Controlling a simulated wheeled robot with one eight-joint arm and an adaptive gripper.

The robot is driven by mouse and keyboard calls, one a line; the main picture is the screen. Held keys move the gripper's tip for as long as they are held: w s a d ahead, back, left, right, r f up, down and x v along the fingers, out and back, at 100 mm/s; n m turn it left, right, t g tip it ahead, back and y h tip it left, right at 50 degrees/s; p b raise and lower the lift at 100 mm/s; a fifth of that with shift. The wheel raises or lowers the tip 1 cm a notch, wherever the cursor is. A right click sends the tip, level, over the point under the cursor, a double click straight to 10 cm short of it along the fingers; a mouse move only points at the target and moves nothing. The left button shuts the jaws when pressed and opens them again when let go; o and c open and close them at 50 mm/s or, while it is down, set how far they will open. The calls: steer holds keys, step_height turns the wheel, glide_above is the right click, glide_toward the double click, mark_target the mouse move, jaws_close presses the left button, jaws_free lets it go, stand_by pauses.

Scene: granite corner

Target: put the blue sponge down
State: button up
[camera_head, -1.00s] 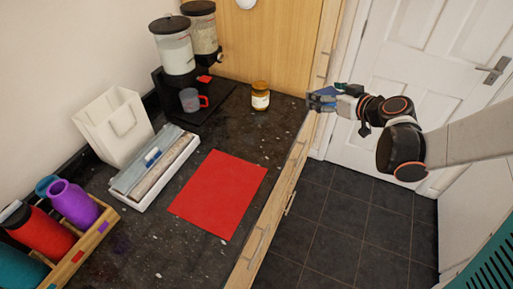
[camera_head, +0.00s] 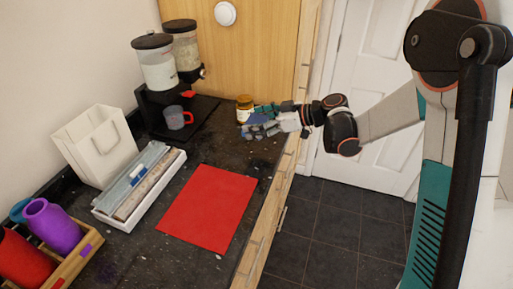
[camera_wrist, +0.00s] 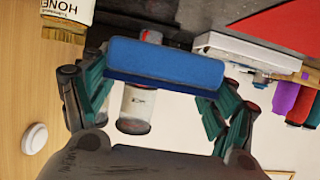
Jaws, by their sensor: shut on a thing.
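The blue sponge (camera_wrist: 165,62) is a flat block held across the fingertips of my gripper (camera_wrist: 150,85) in the wrist view. Both fingers press on its ends. In the head view my gripper (camera_head: 262,124) is over the back right part of the dark counter (camera_head: 215,150), just in front of the honey jar (camera_head: 244,107). The sponge is small there and partly hidden by the fingers. I cannot tell its exact height above the counter.
A red mat (camera_head: 208,208) lies on the counter, left of and nearer than the gripper. A white box of rolls (camera_head: 138,190), a paper bag (camera_head: 96,146), a red-handled cup (camera_head: 176,117) and dispensers (camera_head: 157,64) stand left. The counter's edge (camera_head: 268,225) is to the right.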

mark_target(257, 150)
step_height(257, 150, down, 9)
steer(key=b, duration=0.2)
steer(key=shift+r+b, duration=0.2)
steer(key=shift+b, duration=0.15)
steer(key=shift+r, duration=0.1)
steer(key=o, duration=0.5)
steer(key=shift+f, duration=0.2)
steer(key=shift+c, duration=0.2)
steer(key=o, duration=0.4)
steer(key=shift+o, duration=0.2)
steer(key=shift+r, duration=0.1)
